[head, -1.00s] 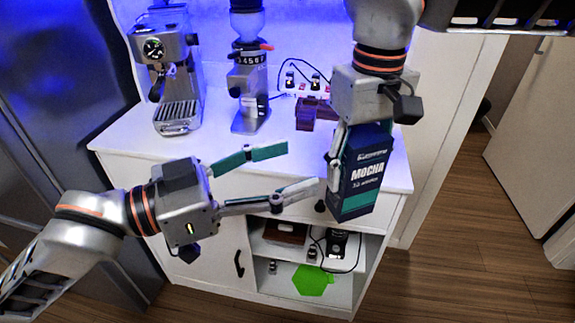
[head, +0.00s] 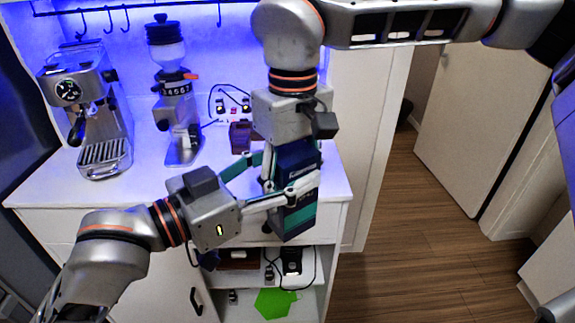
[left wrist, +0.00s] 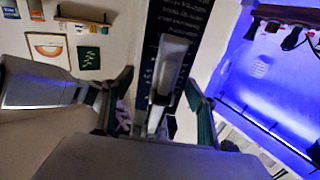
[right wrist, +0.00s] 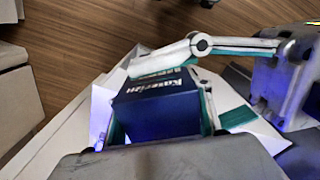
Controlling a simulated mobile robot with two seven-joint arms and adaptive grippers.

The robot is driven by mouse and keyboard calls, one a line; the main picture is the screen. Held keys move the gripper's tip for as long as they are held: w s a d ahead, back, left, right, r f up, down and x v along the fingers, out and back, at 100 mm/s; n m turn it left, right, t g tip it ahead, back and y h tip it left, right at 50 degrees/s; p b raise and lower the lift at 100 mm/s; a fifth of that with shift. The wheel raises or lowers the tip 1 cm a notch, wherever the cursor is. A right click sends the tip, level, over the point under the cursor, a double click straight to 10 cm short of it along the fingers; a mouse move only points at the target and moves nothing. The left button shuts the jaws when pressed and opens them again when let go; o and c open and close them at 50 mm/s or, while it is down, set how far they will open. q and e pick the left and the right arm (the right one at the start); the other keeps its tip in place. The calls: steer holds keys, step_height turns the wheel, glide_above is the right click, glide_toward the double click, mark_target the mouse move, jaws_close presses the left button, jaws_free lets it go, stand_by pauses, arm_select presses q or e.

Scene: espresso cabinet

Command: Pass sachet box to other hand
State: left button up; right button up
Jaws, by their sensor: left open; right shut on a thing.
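The sachet box (head: 294,218) is dark blue with a teal band and hangs upright in front of the cabinet's right end. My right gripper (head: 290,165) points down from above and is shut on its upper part. The box top also shows between its fingers in the right wrist view (right wrist: 155,108). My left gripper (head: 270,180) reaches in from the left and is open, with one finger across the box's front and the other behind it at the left. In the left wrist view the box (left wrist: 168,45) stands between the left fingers. Whether they touch it cannot be told.
An espresso machine (head: 88,105) and a grinder (head: 178,110) stand on the white countertop (head: 60,185) at the left. A small brown box (head: 240,135) sits behind the grippers. The open shelf below holds a green hexagon (head: 274,302). Wooden floor (head: 400,260) is clear at the right.

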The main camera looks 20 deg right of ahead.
arm_select(q)
steer(key=shift+w+d, duration=0.1)
steer(key=shift+d, duration=0.15)
steer(key=c, duration=1.3)
arm_select(e)
steer(key=o, duration=1.3)
steer(key=shift+c, duration=0.2)
steer(key=shift+r, duration=0.15)
